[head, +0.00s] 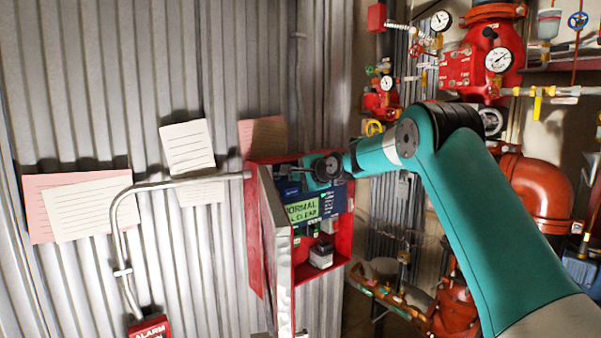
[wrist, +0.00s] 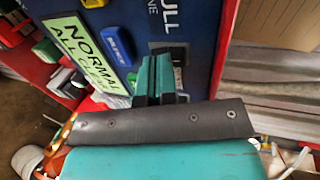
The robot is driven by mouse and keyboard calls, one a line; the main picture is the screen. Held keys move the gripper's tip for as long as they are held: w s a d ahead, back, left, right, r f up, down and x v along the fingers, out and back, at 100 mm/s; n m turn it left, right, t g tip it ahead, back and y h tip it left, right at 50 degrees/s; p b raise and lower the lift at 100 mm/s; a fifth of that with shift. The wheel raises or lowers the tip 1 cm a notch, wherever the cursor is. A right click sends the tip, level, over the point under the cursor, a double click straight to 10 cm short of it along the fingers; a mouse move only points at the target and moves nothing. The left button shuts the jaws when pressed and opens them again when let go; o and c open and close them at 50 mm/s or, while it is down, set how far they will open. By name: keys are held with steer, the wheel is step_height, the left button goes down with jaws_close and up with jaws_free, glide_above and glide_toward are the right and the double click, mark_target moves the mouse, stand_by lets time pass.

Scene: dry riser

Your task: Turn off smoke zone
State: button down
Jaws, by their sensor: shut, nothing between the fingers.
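An open red wall cabinet (head: 343,232) holds a dark blue control panel (head: 335,205), with a green label reading "NORMAL ALL CLEAR" in part. In the wrist view the blue panel (wrist: 190,22) carries the label (wrist: 85,52), a blue switch-like piece (wrist: 117,45) and a black piece, partly covered by my fingers. White lettering beside it is cut off; I cannot read a smoke zone marking. My gripper (wrist: 160,72) is shut and empty, its tips at or close to the panel beside the blue piece. I cannot tell whether they touch it. In the head view my gripper (head: 300,170) reaches into the cabinet's upper part.
The cabinet door (head: 275,245) stands open on the left side. A grey conduit (head: 170,184) runs to the cabinet from a red alarm box (head: 149,327). Paper notes hang on the corrugated wall. Red valves (head: 475,65), gauges and pipes crowd the right.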

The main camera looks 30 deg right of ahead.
steer(key=t+b, duration=0.1)
steer(key=b, duration=0.3)
steer(key=f+t+b, duration=0.1)
steer(key=b, duration=0.2)
steer(key=shift+w+a+t+y+b, duration=0.1)
steer(key=shift+w+t+y+b, duration=0.05)
steer(key=shift+t+y+b, duration=0.2)
steer(key=shift+r, duration=0.15)
stand_by(0.3)
steer(key=b+v, duration=0.6)
steer(key=v, duration=0.8)
steer(key=shift+r, duration=0.2)
